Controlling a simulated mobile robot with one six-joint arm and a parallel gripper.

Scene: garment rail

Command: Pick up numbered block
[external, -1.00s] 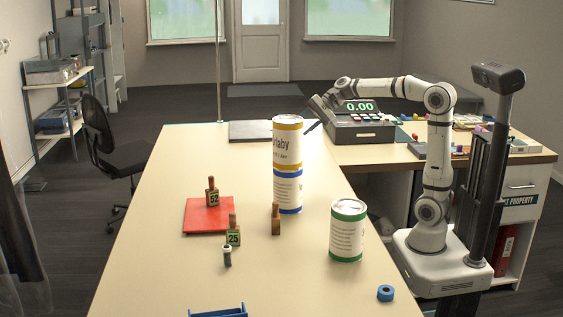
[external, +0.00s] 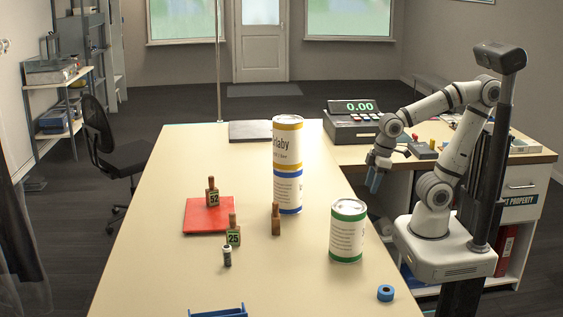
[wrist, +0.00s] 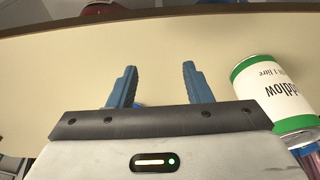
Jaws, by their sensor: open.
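Two wooden stamp-like blocks carry green number labels. The block marked 52 (external: 212,196) stands upright on the red mat (external: 196,226). The block marked 25 (external: 233,234) stands upright on the bare table, just in front of the mat. A third wooden block (external: 276,222) stands to the right; no number shows on it. My gripper (external: 375,181) is off the table's right edge, well right of the blocks, pointing down. In the wrist view my gripper (wrist: 158,88) has its two blue fingers spread with nothing held between them. No numbered block shows in that view.
A white-and-green can (external: 347,232) stands between my gripper and the blocks; it also shows in the wrist view (wrist: 255,75). Two stacked cans (external: 287,165) stand behind. A small dark bottle (external: 227,256), blue tape roll (external: 385,293) and blue tray (external: 218,312) are nearer.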

